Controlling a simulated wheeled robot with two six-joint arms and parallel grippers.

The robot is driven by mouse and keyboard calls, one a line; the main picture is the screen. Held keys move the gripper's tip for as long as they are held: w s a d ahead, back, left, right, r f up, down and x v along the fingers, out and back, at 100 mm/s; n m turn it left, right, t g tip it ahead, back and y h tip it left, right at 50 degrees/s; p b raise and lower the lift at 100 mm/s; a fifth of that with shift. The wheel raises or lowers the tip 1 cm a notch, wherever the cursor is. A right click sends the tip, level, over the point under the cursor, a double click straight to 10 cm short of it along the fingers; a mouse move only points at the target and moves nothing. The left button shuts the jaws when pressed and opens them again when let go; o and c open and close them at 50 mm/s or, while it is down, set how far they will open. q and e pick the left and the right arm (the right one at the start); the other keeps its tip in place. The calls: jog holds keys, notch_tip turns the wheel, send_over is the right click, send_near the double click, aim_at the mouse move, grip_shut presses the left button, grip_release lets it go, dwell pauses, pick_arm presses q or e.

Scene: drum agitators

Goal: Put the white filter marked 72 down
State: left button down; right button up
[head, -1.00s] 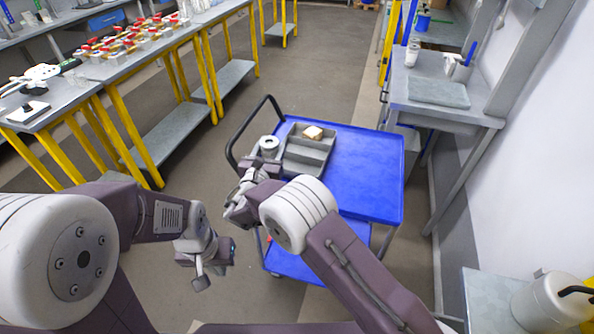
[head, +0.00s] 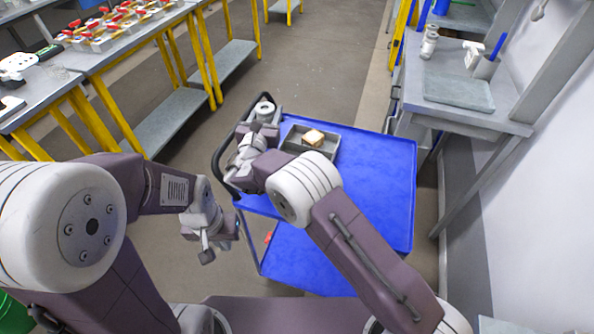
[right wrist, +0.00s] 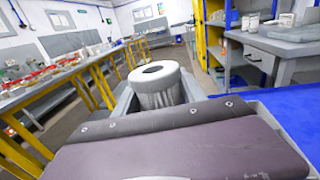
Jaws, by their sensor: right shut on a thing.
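The white filter (head: 264,107) is a short cylinder with a dark hole in its top. It stands upright in my right gripper (head: 259,126), held near the far left corner of the blue cart by its black handle. In the right wrist view the filter (right wrist: 158,88) sits between the jaws, ribbed and pale. No number 72 is readable. My left gripper (head: 212,238) hangs low, left of the cart, with nothing visible in it; its jaw opening is unclear.
The blue cart (head: 375,185) has a free top on its right. A grey workbench (head: 500,112) stands at right. Yellow-legged tables (head: 95,62) with red-topped items stand at left.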

jog(key=s+d+f, duration=0.2)
jog(key=s+f, duration=0.1)
jog(key=s+d+f, duration=0.3)
jog(key=f, duration=0.1)
jog(key=s+d+f, duration=0.3)
jog(key=shift+f, duration=0.35)
pick_arm(q)
jog(key=shift+s+a+r, duration=0.1)
jog(key=shift+s+r, duration=0.2)
jog(key=shift+s, duration=0.1)
pick_arm(e)
jog(key=shift+d+r, duration=0.1)
pick_arm(q)
jog(key=shift+f, duration=0.1)
pick_arm(e)
jog(key=o, duration=1.4)
